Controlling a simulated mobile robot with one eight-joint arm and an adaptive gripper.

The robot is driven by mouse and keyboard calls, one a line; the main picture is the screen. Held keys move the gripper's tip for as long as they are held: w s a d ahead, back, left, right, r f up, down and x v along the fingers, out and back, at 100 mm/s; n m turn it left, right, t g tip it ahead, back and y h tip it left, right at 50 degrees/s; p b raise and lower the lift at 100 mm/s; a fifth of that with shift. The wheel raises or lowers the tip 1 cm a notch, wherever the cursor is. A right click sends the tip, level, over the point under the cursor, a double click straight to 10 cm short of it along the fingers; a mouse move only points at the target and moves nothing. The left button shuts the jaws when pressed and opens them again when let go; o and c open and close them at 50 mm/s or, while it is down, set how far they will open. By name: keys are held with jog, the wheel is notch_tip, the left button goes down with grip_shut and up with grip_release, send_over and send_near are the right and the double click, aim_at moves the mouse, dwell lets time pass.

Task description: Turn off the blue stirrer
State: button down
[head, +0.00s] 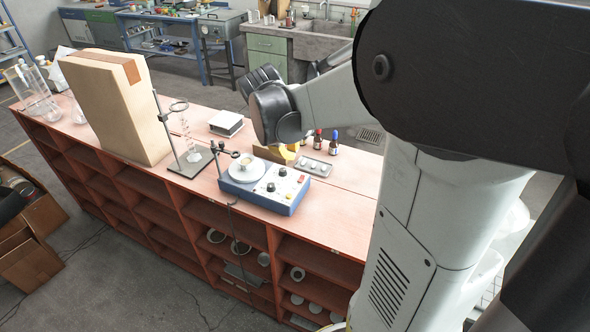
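The blue stirrer (286,203) stands near the front edge of the bench, with a white top and a blue lower body. A round plate at its left carries a small vessel (248,161). Its right side has dark knobs, a light button and a small red part (301,180) that may be a switch; its setting is too small to read. A support rod with a clamp stands at its left. My arm reaches in from the right and its dark wrist joints are above and behind the stirrer, apart from it. My gripper's fingers are hidden.
The red-brown bench (333,211) has open shelves below. Behind the stirrer are a grey flat device (315,167), small bottles (333,141) and a yellow item. Left are a stand with glassware (190,165) and a tall beige block (112,108). The bench right of the stirrer is clear.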

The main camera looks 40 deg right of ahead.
aim_at(301, 174)
jog(key=b+x, duration=0.6)
jog(key=x, duration=0.8)
jog(key=shift+d+f+y, duration=0.15)
jog(key=shift+f+y, duration=0.05)
jog(key=shift+y, duration=0.2)
jog(key=shift+f+g+p, duration=0.2)
jog(key=shift+g+p, duration=0.1)
jog(key=shift+w+d+g+y+p, duration=0.1)
jog(key=shift+g+y+p, duration=0.1)
jog(key=shift+y, duration=0.35)
jog(key=shift+d+g+y+p, duration=0.1)
jog(key=shift+y+p, duration=0.05)
jog(key=shift+y, duration=0.4)
jog(key=shift+d+f+g+y, duration=0.1)
jog(key=shift+f+g+y, duration=0.15)
jog(key=shift+y, duration=0.25)
